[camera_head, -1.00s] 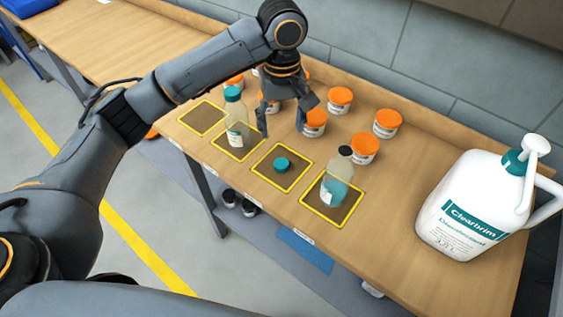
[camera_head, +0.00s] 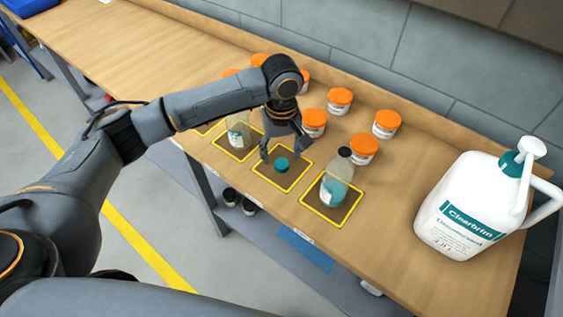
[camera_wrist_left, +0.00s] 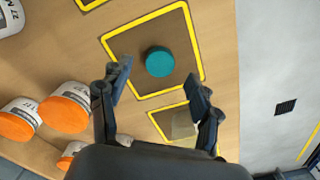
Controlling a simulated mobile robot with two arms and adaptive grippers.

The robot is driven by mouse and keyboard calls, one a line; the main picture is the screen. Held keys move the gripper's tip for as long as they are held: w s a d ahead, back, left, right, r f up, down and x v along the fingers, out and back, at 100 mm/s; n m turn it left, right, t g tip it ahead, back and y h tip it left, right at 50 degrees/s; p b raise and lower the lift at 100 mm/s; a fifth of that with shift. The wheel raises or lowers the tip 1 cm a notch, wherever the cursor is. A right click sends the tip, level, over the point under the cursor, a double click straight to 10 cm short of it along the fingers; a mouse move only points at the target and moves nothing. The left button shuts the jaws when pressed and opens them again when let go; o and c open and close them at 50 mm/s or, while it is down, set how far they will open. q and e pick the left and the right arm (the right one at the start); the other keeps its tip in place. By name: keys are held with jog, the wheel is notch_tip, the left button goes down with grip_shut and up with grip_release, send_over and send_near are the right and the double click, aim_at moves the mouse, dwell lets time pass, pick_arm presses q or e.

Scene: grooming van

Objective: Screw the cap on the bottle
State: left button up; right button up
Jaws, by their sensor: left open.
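The loose teal cap (camera_head: 281,165) lies on a brown, yellow-edged square on the bench. My left gripper (camera_head: 285,153) is open and empty above it. In the left wrist view the cap (camera_wrist_left: 159,62) shows just ahead of the gap between the open fingers (camera_wrist_left: 159,80). A clear bottle with a dark top (camera_head: 336,183) stands upright on the square to the right. Another clear bottle (camera_head: 238,134) stands on the square to the left, its top hidden by my arm. A pale part of a clear object (camera_wrist_left: 183,126) shows beside a finger in the wrist view. My right gripper is out of view.
Several orange-lidded jars (camera_head: 363,150) stand behind the squares toward the wall. A large white pump jug (camera_head: 462,205) stands at the right. The bench's front edge is close to the squares.

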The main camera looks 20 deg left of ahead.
aim_at(281, 163)
pick_arm(q)
jog(key=shift+f, duration=1.6)
jog(key=c, duration=0.8)
